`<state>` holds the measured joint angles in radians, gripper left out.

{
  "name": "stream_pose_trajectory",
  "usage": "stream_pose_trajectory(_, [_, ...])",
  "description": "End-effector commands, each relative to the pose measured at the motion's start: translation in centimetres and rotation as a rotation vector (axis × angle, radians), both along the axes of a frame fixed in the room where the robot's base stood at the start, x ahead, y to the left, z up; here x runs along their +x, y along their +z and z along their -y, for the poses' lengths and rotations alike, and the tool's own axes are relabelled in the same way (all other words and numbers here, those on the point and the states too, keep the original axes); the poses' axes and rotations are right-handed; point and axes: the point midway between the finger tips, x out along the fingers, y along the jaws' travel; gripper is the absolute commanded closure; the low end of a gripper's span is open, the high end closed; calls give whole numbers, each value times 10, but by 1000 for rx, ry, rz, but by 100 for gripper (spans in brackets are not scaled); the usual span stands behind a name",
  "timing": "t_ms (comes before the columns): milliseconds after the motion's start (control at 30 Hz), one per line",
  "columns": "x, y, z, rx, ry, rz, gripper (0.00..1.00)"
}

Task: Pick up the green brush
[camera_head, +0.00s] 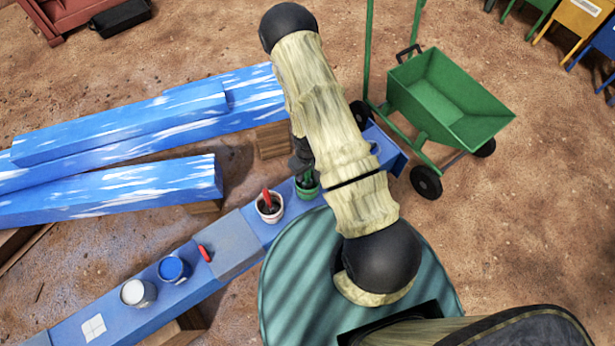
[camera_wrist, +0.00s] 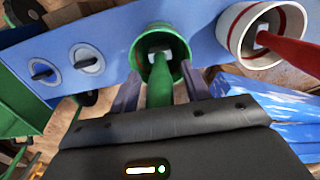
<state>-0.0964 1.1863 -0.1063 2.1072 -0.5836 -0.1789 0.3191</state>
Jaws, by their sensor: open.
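The green brush (camera_wrist: 160,88) stands in a green pot (camera_wrist: 165,38) in the wrist view, its handle pointing toward my gripper. My gripper (camera_wrist: 162,92) is open, with one finger on each side of the green handle; I cannot tell whether they touch it. In the head view the green pot (camera_head: 308,188) is on the blue bench, and my gripper (camera_head: 301,163) is right above it. My arm and gripper hide most of the green brush there.
A white pot (camera_head: 269,208) with a red brush (camera_head: 266,196) stands close to the green pot. Blue and white paint cans (camera_head: 173,269) sit farther along the bench (camera_head: 190,300). Blue beams (camera_head: 130,190) lie at left; a green cart (camera_head: 445,95) stands at right.

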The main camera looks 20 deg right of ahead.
Motion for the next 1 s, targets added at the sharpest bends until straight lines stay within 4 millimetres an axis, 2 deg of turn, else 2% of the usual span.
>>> stream_pose_trajectory(467, [0,0,0,0,1,0,53])
stream_pose_trajectory(500, [0,0,0,0,1,0,55])
stream_pose_trajectory(567, [0,0,0,0,1,0,66])
stream_pose_trajectory(733, [0,0,0,0,1,0,100])
stream_pose_trajectory(1000, [0,1,0,0,1,1,100])
